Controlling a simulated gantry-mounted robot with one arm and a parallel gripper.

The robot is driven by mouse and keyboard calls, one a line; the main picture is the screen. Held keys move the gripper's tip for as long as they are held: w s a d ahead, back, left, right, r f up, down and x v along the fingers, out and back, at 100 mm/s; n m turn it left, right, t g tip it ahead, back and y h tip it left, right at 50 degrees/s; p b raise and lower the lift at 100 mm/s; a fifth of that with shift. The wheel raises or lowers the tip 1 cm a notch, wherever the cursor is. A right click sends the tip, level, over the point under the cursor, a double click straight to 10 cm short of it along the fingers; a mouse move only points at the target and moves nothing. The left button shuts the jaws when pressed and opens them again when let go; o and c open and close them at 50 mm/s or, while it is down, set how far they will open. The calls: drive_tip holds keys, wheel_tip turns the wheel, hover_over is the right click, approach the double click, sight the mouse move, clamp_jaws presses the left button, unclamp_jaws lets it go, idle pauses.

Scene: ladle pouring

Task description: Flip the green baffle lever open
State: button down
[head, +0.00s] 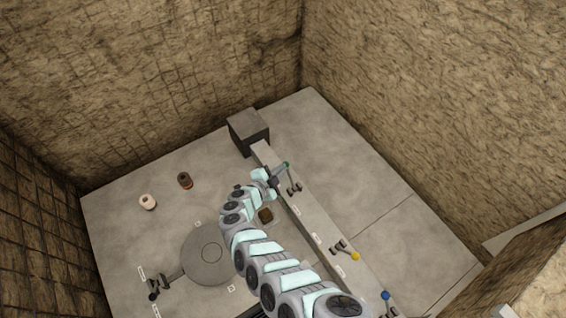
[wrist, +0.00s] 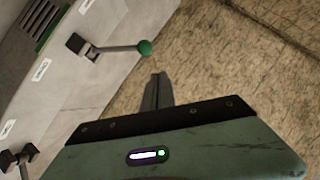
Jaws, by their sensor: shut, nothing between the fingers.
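The green baffle lever (wrist: 115,48) is a grey rod with a green ball knob (wrist: 145,47) at its end, on a dark bracket on the grey rail. In the wrist view the rod points right, out over the rail's edge. The green knob (head: 286,165) also shows in the head view, at the rail's far end. My gripper (wrist: 158,76) is shut and empty. In the wrist view its fingertips appear just below the knob, with a small gap in the picture. In the head view my gripper (head: 281,170) is close beside the knob; contact cannot be told.
A yellow-knobbed lever (head: 355,256) and a blue-knobbed lever (head: 385,295) stand nearer along the same rail. A grey block (head: 248,130) stands at the rail's far end. A white cylinder (head: 147,202) and a brown one (head: 184,180) stand on the open floor at left.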

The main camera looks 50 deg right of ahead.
drive_tip(key=p+v, duration=0.1)
drive_tip(key=v, duration=0.7)
drive_tip(key=shift+w+r+p, duration=0.35)
drive_tip(key=shift+w+p, duration=0.05)
